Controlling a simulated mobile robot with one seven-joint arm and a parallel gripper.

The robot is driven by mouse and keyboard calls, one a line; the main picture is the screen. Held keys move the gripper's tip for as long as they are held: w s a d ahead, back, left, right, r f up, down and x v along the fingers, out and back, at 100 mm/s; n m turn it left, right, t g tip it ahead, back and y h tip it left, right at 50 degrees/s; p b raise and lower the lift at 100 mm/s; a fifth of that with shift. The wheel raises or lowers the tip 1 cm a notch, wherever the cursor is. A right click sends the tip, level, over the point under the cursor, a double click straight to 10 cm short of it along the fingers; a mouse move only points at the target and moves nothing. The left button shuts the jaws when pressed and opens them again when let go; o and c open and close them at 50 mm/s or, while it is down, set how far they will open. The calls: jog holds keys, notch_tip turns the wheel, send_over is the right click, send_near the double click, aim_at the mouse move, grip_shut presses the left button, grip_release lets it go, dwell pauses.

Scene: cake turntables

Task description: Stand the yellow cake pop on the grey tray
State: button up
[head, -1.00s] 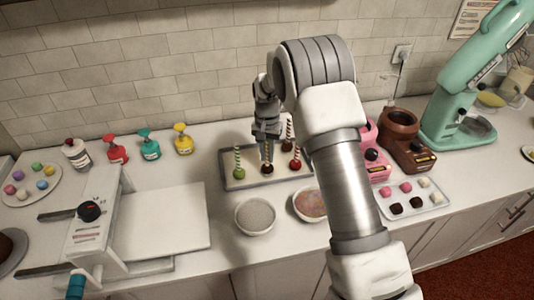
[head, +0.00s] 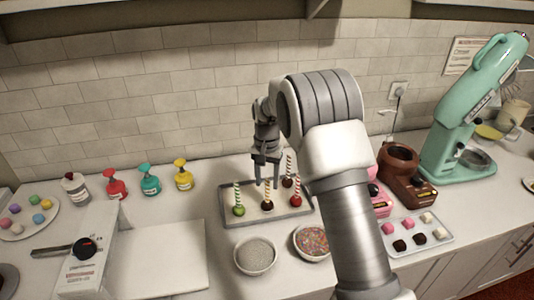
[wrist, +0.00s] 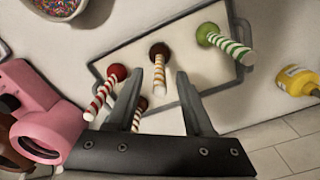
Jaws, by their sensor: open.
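The grey tray (head: 230,219) lies on the counter near the wall and also shows in the wrist view (wrist: 128,42). Several cake pops stand on it, sticks up. The middle one, with a dark brown ball and yellow-and-white striped stick (head: 269,191), is below my gripper (head: 267,184). In the wrist view this stick (wrist: 159,75) rises close to the fingers of my open gripper (wrist: 171,75); I cannot tell whether it touches one. No yellow-coated ball shows on the tray.
A green pop (head: 238,210), a red pop (head: 296,200) and another dark pop (head: 288,183) stand close around. A yellow bottle (head: 183,178) stands to the left.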

notch_tip(320, 180, up, 13)
jog(key=s+d+r+t, duration=0.1)
jog(key=s+d+r, duration=0.3)
jog(key=s+r, duration=0.3)
jog(key=s+d+r+n+t, duration=0.1)
jog(key=s+d+r+t, duration=0.15)
jog(key=s, duration=0.65)
jog(key=s+d+r+n+t, duration=0.15)
jog(key=s+d, duration=0.25)
jog(key=s, duration=0.6)
jog(key=s+d+f, duration=0.1)
jog(key=s+f, duration=0.2)
jog(key=s, duration=0.5)
jog(key=shift+d+f+n+t, duration=0.2)
jog(key=shift+d+n+t, duration=0.1)
jog(key=shift+d+n, duration=0.15)
